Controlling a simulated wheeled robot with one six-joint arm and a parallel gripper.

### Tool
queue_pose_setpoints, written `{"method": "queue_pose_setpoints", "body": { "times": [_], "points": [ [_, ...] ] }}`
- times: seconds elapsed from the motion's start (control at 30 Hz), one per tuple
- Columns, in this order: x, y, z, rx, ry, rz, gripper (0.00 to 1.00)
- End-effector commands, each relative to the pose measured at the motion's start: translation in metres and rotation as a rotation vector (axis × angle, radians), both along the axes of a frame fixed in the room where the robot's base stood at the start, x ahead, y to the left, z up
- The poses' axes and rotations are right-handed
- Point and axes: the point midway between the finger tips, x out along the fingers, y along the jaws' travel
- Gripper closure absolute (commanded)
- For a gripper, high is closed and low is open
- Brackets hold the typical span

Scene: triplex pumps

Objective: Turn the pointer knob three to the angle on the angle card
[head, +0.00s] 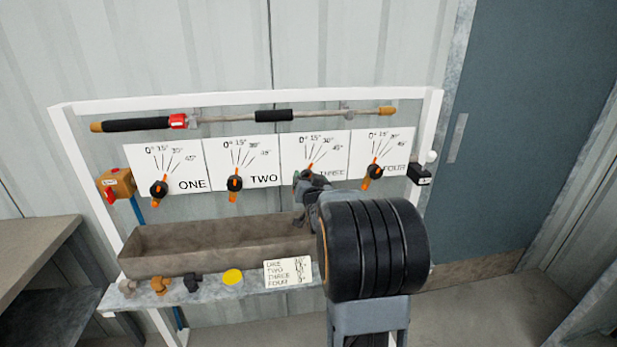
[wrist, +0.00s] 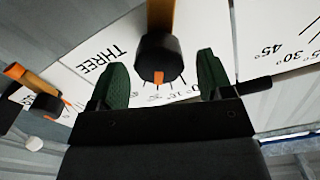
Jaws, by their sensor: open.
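Pointer knob three (wrist: 157,55) is black with an orange pointer, on the white plate marked THREE (wrist: 98,62). In the wrist view its orange tip points down toward the scale lines; the numbers there are partly hidden by my gripper. My gripper (wrist: 162,80) is open, with one green finger on each side of the knob and a visible gap to both. In the head view my gripper (head: 303,179) covers most of this knob. The angle card (head: 288,273) lies on the ledge and lists ONE to FOUR; its angles are too small to read surely.
Knob one (head: 159,190), knob two (head: 235,184) and knob four (head: 374,171) sit on neighbouring plates. A spray lance (head: 273,115) hangs above. A brown trough (head: 215,246) is below, and small fittings (head: 160,286) and a yellow disc (head: 233,277) lie on the ledge.

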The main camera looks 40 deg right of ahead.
Motion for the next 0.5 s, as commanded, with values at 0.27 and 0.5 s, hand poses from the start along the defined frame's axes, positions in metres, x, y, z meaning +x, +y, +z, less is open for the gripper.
{"method": "queue_pose_setpoints", "body": {
  "times": [0.27, 0.5],
  "points": [
    [0.0129, -0.0061, -0.0004, 0.0, 0.001, 0.0, 0.27],
    [0.0134, -0.0063, -0.0004, 0.0, 0.001, 0.0, 0.27]
  ]
}}
